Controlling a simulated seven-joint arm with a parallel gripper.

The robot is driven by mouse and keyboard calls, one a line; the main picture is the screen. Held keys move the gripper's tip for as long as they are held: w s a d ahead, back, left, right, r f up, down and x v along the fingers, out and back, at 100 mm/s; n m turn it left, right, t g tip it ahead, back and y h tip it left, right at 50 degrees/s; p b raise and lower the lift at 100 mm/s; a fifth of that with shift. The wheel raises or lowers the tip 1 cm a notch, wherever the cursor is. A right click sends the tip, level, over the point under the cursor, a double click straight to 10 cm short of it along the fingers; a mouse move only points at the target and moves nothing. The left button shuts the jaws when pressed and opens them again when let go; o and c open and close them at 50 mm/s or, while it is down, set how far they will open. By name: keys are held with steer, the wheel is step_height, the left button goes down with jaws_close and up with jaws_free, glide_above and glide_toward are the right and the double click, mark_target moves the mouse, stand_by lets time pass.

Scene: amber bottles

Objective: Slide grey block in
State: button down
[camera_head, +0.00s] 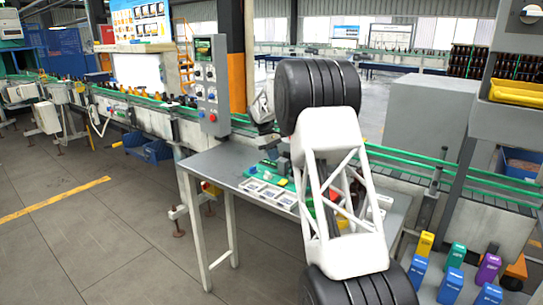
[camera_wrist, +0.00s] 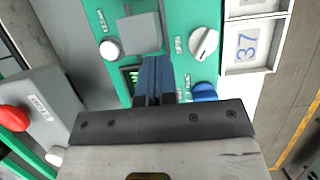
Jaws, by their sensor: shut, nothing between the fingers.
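The grey block (camera_wrist: 138,33) shows in the wrist view as a square grey piece on a green panel (camera_wrist: 178,12). My gripper (camera_wrist: 154,62) is shut and empty, with its dark blue fingertips just below the block in the picture. I cannot tell whether the tips touch the block. The fingers hide part of the panel and a small dark slot or display (camera_wrist: 130,76) beside them. In the head view the green panel (camera_head: 262,171) lies on the grey table, and my arm covers much of the area.
White and blue knobs (camera_wrist: 204,43) sit right of the fingers, a white knob (camera_wrist: 109,49) at left. A numbered white tray (camera_wrist: 252,47) borders the panel. A grey box with a red button (camera_wrist: 14,117) is at left. Coloured blocks (camera_head: 451,285) stand at lower right of the head view.

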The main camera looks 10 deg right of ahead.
steer(key=shift+s+d, duration=0.1)
steer(key=shift+s+d, duration=0.8)
stand_by(0.3)
steer(key=shift+w+a, duration=1.35)
steer(key=v, duration=1)
